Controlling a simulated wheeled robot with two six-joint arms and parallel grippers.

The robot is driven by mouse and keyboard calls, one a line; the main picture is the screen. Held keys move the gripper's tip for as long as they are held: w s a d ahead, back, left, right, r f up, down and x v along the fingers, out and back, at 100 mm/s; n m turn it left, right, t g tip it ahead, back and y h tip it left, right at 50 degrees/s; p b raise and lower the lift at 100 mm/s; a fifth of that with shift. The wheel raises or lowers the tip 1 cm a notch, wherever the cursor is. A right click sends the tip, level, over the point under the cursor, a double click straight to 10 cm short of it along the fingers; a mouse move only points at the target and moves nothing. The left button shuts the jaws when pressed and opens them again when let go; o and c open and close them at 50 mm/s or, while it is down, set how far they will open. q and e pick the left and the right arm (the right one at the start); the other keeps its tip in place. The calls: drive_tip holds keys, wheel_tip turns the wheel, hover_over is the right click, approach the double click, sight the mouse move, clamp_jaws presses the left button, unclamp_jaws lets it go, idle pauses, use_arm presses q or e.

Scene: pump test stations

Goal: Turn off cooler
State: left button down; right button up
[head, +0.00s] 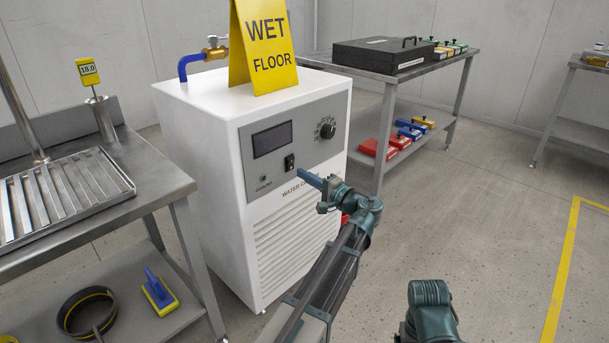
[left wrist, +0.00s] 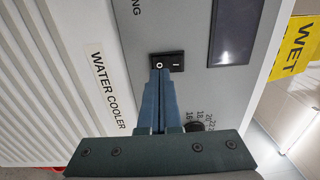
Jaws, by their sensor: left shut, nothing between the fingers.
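The white water cooler (head: 200,150) stands in the middle of the head view, with a grey control panel (head: 310,150) on its upper front. The panel's black rocker switch (head: 289,162) shows below the dark display (head: 272,139). In the left wrist view the switch (left wrist: 177,62) carries a circle mark and a line mark. My left gripper (head: 303,174) is shut and empty, its tips at the switch. In the left wrist view its fingertips (left wrist: 160,74) overlap the edge at the circle end. I cannot tell whether they touch. My right gripper is out of view.
A yellow wet floor sign (head: 265,48) and a brass valve with blue pipe (head: 207,52) are on top of the cooler. A steel bench (head: 150,165) stands left. A table with a black case (head: 378,55) stands behind right. The floor at right is open.

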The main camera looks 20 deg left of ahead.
use_arm(q)
drive_tip(key=v, duration=1.1)
drive_tip(key=shift+f+b, duration=0.25)
drive_tip(key=shift+b, duration=0.2)
drive_tip(key=shift+s, duration=0.1)
drive_tip(key=s+a+f+n+g+h, duration=0.25)
drive_tip(key=s+f+h, duration=0.5)
drive_tip(key=f, duration=0.65)
drive_tip(key=s+d+f+n+g+h, duration=0.1)
drive_tip(key=s+d+f+g+h, duration=0.2)
drive_tip(key=s+d+f+h, duration=0.7)
drive_tip(key=s+d+r+m+y+p, duration=0.1)
drive_tip(key=s+d+r+m+p, duration=0.4)
drive_tip(key=d+r+p, duration=0.55)
wheel_tip(320, 180, up, 38)
drive_tip(key=s+n+p, duration=0.1)
drive_tip(key=p, duration=3.5)
drive_tip(key=shift+s+f+g, duration=0.2)
drive_tip(key=shift+g, duration=0.15)
